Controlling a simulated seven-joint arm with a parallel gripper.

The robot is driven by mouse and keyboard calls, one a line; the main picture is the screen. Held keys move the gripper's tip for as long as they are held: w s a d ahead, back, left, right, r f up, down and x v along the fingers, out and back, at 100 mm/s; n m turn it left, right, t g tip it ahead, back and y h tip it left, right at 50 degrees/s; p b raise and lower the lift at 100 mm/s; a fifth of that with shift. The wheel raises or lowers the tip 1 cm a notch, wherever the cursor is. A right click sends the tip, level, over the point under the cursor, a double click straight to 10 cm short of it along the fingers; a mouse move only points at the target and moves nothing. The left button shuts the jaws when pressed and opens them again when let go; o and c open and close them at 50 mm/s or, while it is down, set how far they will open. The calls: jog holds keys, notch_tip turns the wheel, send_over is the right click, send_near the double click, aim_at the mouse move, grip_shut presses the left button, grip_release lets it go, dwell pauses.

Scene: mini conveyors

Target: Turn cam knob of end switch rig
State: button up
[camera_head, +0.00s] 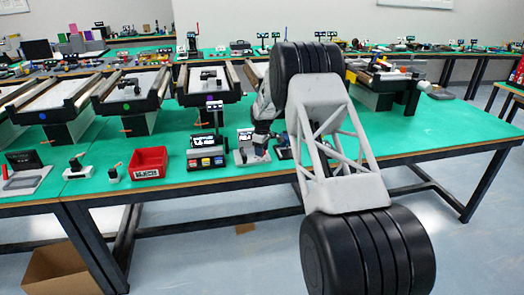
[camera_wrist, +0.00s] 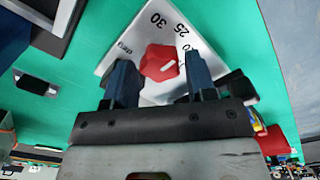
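The right finger hides part of the dial scale. In the head view, my arm reaches over the bench to a small white rig (camera_head: 243,156); my gripper (camera_head: 261,140) is there, small and partly merged with dark parts. The knob cannot be made out there.
A black display unit with coloured buttons (camera_head: 206,160) stands just left of the rig. A red bin (camera_head: 148,163) is further left. Mini conveyors (camera_head: 133,92) line the back. Green bench top (camera_head: 430,130) is clear to the right.

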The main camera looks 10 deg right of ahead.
jog(key=shift+r, duration=0.1)
jog(key=shift+r, duration=3.75)
jog(key=shift+s+r, duration=0.1)
jog(key=shift+s+r, duration=0.1)
jog(key=shift+r, duration=0.1)
jog(key=s+a+r+m, duration=0.1)
jog(key=s+r+m, duration=0.1)
jog(key=s+r, duration=0.75)
jog(key=s+a+r+m+t, duration=0.1)
jog(key=s+r, duration=0.5)
jog(key=s, duration=0.6)
jog(key=s+a+r+m, duration=0.1)
jog(key=s+r+m, duration=0.1)
jog(key=s+r, duration=0.7)
jog(key=s+a+f+m, duration=0.1)
jog(key=s+f+m, duration=0.1)
jog(key=s, duration=1.8)
jog(key=s+a+f+m+t, duration=0.1)
jog(key=s+f+m, duration=0.2)
jog(key=s, duration=1.8)
jog(key=shift+s+m+t, duration=0.25)
jog(key=shift+m+t, duration=0.05)
jog(key=shift+m, duration=0.2)
